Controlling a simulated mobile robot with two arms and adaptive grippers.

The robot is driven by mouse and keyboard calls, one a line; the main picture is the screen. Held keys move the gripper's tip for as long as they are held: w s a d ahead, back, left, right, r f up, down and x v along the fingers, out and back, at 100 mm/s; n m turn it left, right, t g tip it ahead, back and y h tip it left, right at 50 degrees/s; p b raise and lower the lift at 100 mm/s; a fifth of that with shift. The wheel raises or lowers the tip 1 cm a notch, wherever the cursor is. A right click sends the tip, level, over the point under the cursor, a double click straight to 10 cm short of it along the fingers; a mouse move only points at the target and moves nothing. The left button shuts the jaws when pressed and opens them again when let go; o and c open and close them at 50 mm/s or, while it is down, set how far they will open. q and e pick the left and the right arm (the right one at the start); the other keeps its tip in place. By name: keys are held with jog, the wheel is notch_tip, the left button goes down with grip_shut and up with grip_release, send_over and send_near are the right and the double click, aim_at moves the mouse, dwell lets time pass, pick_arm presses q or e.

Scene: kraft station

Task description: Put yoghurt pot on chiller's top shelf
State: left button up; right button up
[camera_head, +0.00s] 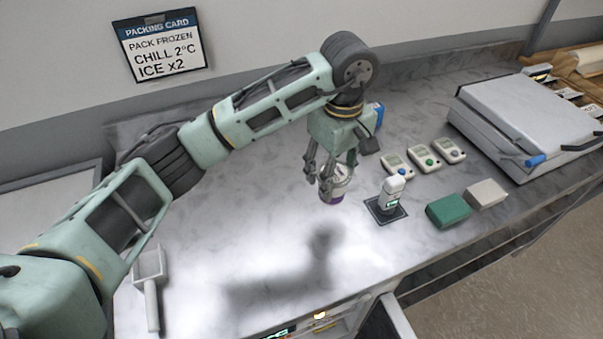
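The yoghurt pot (337,186), white with a purple lower part, is at the middle of the counter. My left gripper (333,170) points down over it, with its fingers around the pot's upper part. The fingers hide part of the pot, and I cannot tell whether they press on it or whether its base touches the counter. My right gripper is not in view. At the bottom edge, below the counter, a unit with a lit panel (290,329) and what looks like an open door (396,316) shows in part. It may be the chiller; no shelf is visible.
A white bottle (392,192) stands on a dark pad right of the pot. Several small meters (427,157), a green block (448,211), a pale block (486,194) and a large lidded box (525,118) lie farther right. A scoop (150,280) lies left. The front middle counter is clear.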

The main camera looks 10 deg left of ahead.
pick_arm(q)
jog(key=w+a+f+p, duration=0.1)
jog(key=a+f, duration=0.1)
jog(key=w+a+f+p, duration=0.1)
jog(key=a+f+p, duration=0.1)
jog(key=f, duration=0.1)
jog(key=w+a+f+p, duration=0.1)
jog(key=a+f, duration=0.2)
jog(key=shift+w+a+f+p, duration=0.1)
jog(key=shift+w+p, duration=0.15)
jog(key=shift+p, duration=0.1)
jog(key=shift+f, duration=0.35)
jog(key=shift+f+b, duration=0.1)
jog(key=shift+b, duration=0.2)
jog(key=o, duration=1.3)
jog(key=shift+c, duration=0.2)
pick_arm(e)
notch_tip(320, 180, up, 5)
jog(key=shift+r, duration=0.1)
